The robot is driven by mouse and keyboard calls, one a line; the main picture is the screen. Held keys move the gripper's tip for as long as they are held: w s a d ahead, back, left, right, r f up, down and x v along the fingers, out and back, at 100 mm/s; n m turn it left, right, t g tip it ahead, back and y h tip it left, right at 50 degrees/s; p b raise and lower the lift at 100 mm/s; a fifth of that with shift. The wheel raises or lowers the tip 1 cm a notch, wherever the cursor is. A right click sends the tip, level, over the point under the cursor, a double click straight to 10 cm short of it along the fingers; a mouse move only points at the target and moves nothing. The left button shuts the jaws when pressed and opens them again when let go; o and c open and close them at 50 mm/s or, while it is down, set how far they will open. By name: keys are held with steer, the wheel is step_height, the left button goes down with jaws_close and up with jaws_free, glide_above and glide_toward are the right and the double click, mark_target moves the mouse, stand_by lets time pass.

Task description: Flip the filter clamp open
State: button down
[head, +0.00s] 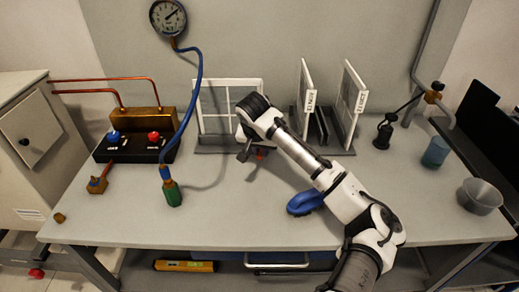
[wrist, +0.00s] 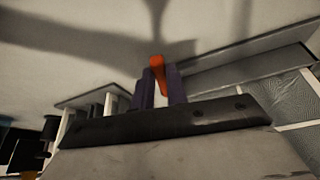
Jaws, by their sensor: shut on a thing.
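The filter clamp shows as a small orange-red lever (head: 260,153) at the front of the base of a white gridded filter frame (head: 203,112) in the head view. In the wrist view the orange lever (wrist: 157,64) sticks out between the two purple fingertips. My gripper (head: 244,153) is low in front of the frame, and in the wrist view my gripper (wrist: 161,82) is shut on the orange lever. The fingers hide part of the lever, and its hinge cannot be made out.
Two upright white panels with labels (head: 306,92) (head: 351,100) stand right of the frame. A blue hose (head: 190,115) and a valve block (head: 137,135) are on the left. The front middle of the bench (head: 235,225) is clear.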

steer(key=shift+s+d+n+y, duration=0.1)
steer(key=shift+d+n+y, duration=0.5)
steer(key=shift+n, duration=0.7)
steer(key=shift+d, duration=0.15)
steer(key=c, duration=1.4)
jaws_free()
steer(key=b+v, duration=0.1)
steer(key=v, duration=1.3)
steer(key=shift+f, duration=0.15)
